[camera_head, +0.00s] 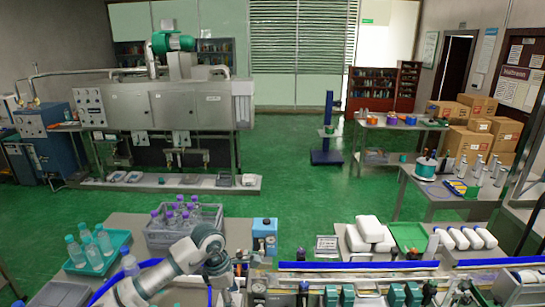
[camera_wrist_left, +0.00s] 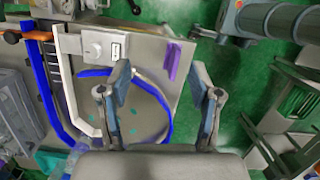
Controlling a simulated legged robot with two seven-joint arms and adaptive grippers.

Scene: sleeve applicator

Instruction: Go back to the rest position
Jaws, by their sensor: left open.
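My left arm (camera_head: 150,280) comes in from the lower left of the head view and bends over the front table, to the right of the grey crate. Its gripper end is low in that view and its fingertips cannot be made out there. In the left wrist view my left gripper (camera_wrist_left: 162,82) is open, its two fingers well apart with nothing between them. Below it are a grey surface, a curved blue hose (camera_wrist_left: 165,118) and a purple piece (camera_wrist_left: 174,62). My right gripper is in neither view.
A grey crate (camera_head: 160,238) of purple-capped bottles and a teal tray (camera_head: 118,262) of clear bottles stand at the left. A blue box (camera_head: 264,232) stands right of the arm. A machine with a blue-edged conveyor (camera_head: 340,266) fills the front right. Green floor (camera_head: 300,200) lies behind.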

